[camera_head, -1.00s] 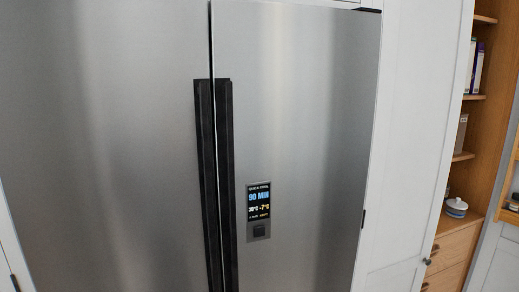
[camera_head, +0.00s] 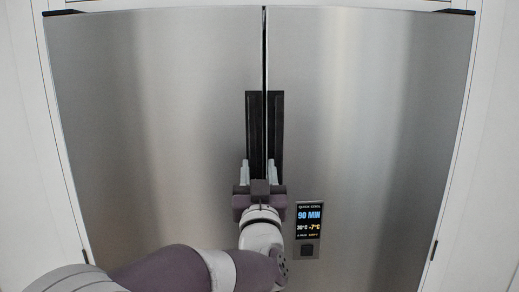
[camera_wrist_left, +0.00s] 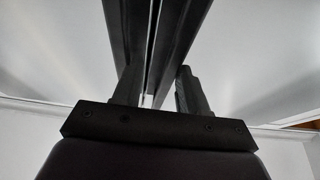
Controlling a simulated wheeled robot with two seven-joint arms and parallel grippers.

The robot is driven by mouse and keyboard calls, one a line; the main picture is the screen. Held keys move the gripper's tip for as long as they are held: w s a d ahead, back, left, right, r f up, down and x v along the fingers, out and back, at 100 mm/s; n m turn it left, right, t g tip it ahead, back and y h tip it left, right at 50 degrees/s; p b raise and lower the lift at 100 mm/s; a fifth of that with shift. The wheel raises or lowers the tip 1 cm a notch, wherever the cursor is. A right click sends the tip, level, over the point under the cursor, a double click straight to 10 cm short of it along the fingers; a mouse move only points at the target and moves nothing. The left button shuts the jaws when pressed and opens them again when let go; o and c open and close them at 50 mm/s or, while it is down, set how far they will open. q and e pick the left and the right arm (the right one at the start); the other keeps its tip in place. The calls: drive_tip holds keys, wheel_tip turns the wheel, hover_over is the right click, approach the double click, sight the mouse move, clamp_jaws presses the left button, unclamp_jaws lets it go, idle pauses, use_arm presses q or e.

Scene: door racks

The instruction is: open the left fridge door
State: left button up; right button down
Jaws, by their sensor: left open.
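The left fridge door (camera_head: 155,120) is brushed steel and shut, flush with the right fridge door (camera_head: 365,120). Dark vertical handles run along both sides of the centre seam; the left handle (camera_head: 254,130) and the right handle (camera_head: 276,130) stand side by side. My left gripper (camera_head: 258,170) is open in front of the lower part of the handles, with its fingers on either side of the pair. In the left wrist view, the open left gripper (camera_wrist_left: 158,88) points up towards the handles (camera_wrist_left: 155,35); I cannot tell whether it touches them. My right gripper is not in view.
A lit display panel (camera_head: 308,230) sits on the right door beside my gripper. White panels (camera_head: 25,150) border the fridge on both sides. The doors' fronts are otherwise clear.

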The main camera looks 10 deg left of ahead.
use_arm(q)
drive_tip(key=shift+w+a+r+p, duration=0.2)
drive_tip(key=shift+w+a+r, duration=0.15)
drive_tip(key=shift+a, duration=0.2)
drive_tip(key=shift+w+a+r+p, duration=0.2)
drive_tip(key=shift+w+a+r, duration=0.1)
drive_tip(key=shift+a, duration=0.25)
drive_tip(key=shift+w+d+f, duration=0.1)
drive_tip(key=shift+w+d, duration=0.1)
drive_tip(key=shift+d, duration=0.2)
drive_tip(key=c, duration=0.4)
drive_tip(key=shift+a, duration=0.2)
clamp_jaws()
drive_tip(key=shift+d, duration=0.1)
